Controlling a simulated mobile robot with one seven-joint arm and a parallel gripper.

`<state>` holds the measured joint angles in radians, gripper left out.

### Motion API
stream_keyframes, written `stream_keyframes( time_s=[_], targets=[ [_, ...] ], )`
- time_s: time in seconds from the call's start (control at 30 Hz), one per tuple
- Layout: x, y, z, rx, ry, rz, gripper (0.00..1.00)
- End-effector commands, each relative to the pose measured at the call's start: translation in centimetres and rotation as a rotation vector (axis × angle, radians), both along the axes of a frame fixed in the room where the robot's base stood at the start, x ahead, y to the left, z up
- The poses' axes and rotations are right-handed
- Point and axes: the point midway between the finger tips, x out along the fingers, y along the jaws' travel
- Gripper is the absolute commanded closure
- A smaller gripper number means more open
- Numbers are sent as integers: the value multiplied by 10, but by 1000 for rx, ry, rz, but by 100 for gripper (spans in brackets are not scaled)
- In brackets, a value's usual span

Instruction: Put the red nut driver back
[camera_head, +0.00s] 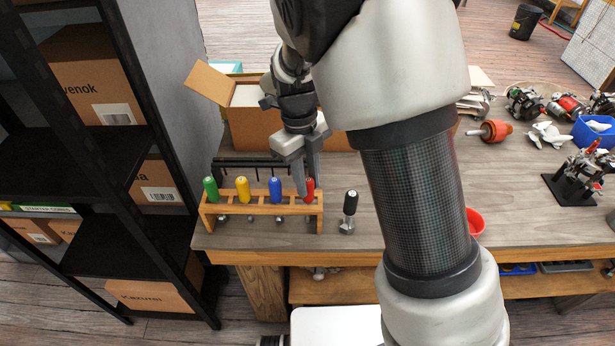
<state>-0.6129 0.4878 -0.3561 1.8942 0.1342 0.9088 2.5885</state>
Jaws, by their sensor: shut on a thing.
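The red nut driver (310,186) is at the right end of the wooden rack (262,209), upright, with its red handle above the rack's top bar. My gripper (306,180) is pointed down over the rack's right end and is shut on the red handle. The gripper fingers hide part of the handle. Whether the driver's shaft is fully seated in its slot cannot be told from here. Green (210,189), yellow (243,190) and blue (275,189) drivers stand upright in the rack to the left.
A black-handled tool (349,212) stands on the bench just right of the rack. An open cardboard box (254,128) and a dark rail (246,163) are behind the rack. A red bowl (475,222) is partly behind my arm. A dark shelf unit (140,215) stands at left.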

Motion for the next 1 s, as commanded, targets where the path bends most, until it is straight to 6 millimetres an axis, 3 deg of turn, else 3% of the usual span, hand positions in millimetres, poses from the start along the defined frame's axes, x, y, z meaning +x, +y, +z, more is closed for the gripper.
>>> stream_keyframes(
  time_s=[0.13,0.17,0.27,0.3,0.67,0.77,1.0],
  targets=[
    [0,0,0,0,0,0,100],
    [0,0,0,0,0,0,75],
    [0,0,0,0,0,0,58],
    [0,0,0,0,0,0,57],
    [1,1,7,1,-1,1,57],
    [3,2,21,1,-2,1,57],
    [8,8,78,2,-5,1,57]
  ],
)
